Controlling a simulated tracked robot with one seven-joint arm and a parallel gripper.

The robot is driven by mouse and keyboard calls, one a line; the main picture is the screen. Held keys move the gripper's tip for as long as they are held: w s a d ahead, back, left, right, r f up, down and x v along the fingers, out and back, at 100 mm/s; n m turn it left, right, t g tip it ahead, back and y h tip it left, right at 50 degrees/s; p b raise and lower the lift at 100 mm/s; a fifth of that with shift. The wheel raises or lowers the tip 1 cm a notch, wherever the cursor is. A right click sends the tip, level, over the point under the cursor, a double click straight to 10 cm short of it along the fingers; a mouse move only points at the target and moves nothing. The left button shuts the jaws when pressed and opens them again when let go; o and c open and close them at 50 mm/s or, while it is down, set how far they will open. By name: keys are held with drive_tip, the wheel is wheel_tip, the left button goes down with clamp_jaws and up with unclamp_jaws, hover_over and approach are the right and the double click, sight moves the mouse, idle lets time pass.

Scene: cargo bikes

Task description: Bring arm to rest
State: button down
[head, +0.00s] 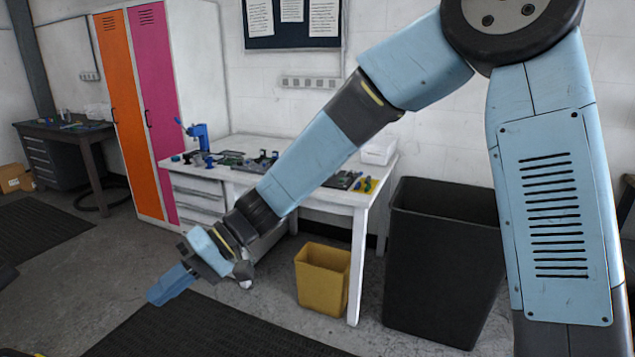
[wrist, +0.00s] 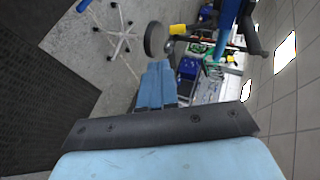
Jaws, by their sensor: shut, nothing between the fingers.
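My arm crosses the head view from the upper right down to the lower left, with its light blue links extended. My gripper (head: 168,288) hangs at the arm's end, in front of the white workbench and above the floor. Its blue fingers look pressed together, with nothing held. In the wrist view, my gripper's blue fingers (wrist: 155,88) point away from the camera, side by side. No object touches them in either view.
A white workbench (head: 330,196) with tools stands behind my arm. A yellow bin (head: 323,280) and a large black bin (head: 440,270) stand on the floor. Orange (head: 143,120) and pink lockers (head: 155,100) are at left. The wrist view shows a wheeled chair base (wrist: 122,38).

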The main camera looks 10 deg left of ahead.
drive_tip(key=w+d+r+m+t+h, duration=0.1)
drive_tip(key=w+d+r+t, duration=0.15)
drive_tip(key=d, duration=0.65)
drive_tip(key=w+d+r+m+t+h, duration=0.1)
drive_tip(key=w+d+m+t+h, duration=0.2)
drive_tip(key=d, duration=0.6)
drive_tip(key=w+d+r+t, duration=0.1)
drive_tip(key=w+d+t, duration=0.25)
drive_tip(key=d, duration=0.55)
drive_tip(key=s+d+r+m+t+h, duration=0.1)
drive_tip(key=d+r+m+t, duration=0.1)
drive_tip(key=d, duration=0.6)
drive_tip(key=s+d+r+m+t+h, duration=0.2)
drive_tip(key=d, duration=0.6)
drive_tip(key=s+d+r+m+t+h, duration=0.1)
drive_tip(key=s+d+r+m+h, duration=0.1)
drive_tip(key=d, duration=0.7)
drive_tip(key=shift+s+m+t, duration=0.15)
drive_tip(key=shift+m+t, duration=0.25)
drive_tip(key=shift+m, duration=0.1)
